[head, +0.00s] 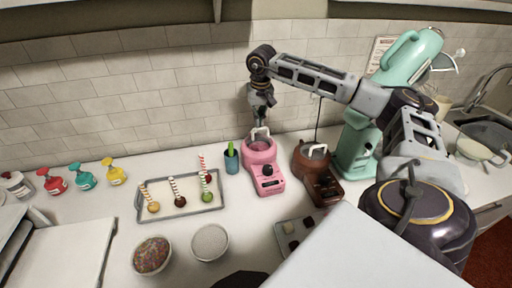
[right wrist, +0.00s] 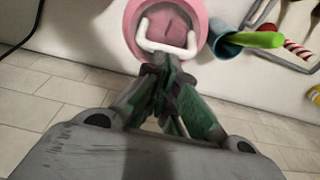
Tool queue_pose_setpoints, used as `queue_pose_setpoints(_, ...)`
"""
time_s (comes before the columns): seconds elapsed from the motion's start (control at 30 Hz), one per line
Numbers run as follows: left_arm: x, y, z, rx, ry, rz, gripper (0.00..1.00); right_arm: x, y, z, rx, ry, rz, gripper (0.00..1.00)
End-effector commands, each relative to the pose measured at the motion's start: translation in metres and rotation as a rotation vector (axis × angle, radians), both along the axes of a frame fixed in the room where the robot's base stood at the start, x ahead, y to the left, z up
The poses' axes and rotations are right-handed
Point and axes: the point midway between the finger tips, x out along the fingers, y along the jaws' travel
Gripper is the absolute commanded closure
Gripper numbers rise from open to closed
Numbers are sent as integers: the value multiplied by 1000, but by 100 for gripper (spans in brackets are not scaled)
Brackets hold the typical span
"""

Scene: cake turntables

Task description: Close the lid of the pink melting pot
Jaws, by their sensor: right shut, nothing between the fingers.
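The pink melting pot (head: 268,180) stands on the counter near the back wall, with a dial on its front. A white loop handle (head: 261,132) rises at its top; whether the lid is fully down I cannot tell. My right gripper (head: 261,122) is shut and empty, pointing down just behind and above the handle. In the right wrist view, the shut fingertips (right wrist: 165,72) are close to the white handle (right wrist: 167,46), and the pot's pink rim (right wrist: 133,22) lies beyond. Contact with the handle cannot be told. My left gripper is out of view.
A brown melting pot (head: 318,180) stands close on the right, with a mint stand mixer (head: 358,150) behind it. A teal cup (head: 231,163) and a tray of decorated sticks (head: 217,204) are on the left. Bowls (head: 210,258) stand in front. The tiled wall is close behind.

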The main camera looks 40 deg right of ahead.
Motion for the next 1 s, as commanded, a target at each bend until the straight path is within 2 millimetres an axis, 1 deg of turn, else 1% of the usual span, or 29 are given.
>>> queue_pose_setpoints(0.27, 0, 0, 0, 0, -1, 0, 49, -1, 1, 0, 0, -1, 1, 100)
queue_pose_setpoints(0.73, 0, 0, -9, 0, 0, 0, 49, -15, 8, -8, 1, 0, 1, 100)
queue_pose_setpoints(1.0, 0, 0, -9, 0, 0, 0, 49, -15, 8, -7, 1, 0, 1, 100)
